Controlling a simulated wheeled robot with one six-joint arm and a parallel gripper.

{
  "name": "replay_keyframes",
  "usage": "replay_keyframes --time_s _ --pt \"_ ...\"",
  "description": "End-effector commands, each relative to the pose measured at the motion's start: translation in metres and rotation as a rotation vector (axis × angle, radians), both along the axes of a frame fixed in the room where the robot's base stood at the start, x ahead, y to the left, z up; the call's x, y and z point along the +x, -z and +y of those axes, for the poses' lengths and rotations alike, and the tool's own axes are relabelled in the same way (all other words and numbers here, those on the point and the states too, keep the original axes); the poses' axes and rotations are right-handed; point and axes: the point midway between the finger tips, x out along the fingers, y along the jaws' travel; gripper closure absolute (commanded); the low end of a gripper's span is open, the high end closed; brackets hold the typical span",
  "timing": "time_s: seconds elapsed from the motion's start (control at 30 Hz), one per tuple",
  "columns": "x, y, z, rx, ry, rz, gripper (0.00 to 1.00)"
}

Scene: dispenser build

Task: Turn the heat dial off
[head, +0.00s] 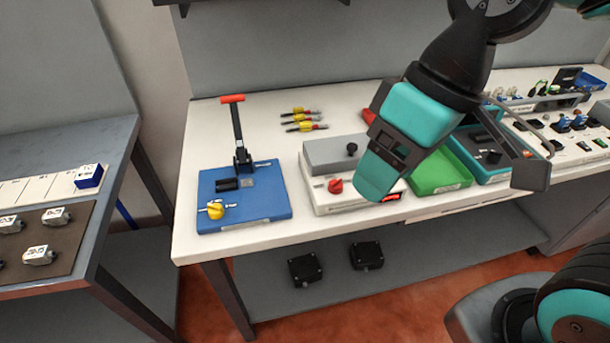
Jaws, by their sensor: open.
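A white box with a grey top block (335,155) stands on the white bench. My gripper (385,168) is open and hangs in front of the box's right side. It covers part of the box and seems empty. It is to the right of the dial and apart from it.
A blue base with an upright red-handled lever (234,120) and a yellow knob (216,210) stands left. Several yellow-and-red tools (303,122) lie behind. Bare bench surrounds the blue base.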

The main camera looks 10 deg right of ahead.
Motion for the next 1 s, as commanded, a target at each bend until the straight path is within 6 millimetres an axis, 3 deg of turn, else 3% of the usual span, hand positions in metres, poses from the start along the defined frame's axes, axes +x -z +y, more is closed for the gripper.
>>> replay_keyframes --time_s 0.2,0.3,0.4,0.5,0.67,1.0 --pt "0.12 0.047 -0.019 -0.174 0.149 0.025 0.38" --pt "0.168 0.067 -0.028 -0.246 0.222 0.041 0.38" --pt "0.202 0.082 -0.034 -0.293 0.279 0.054 0.38" --pt "0.22 0.09 -0.039 -0.319 0.316 0.062 0.38" --pt "0.225 0.103 -0.041 -0.33 0.328 0.069 0.38" --pt "0.224 0.175 -0.042 -0.329 0.327 0.07 0.38"
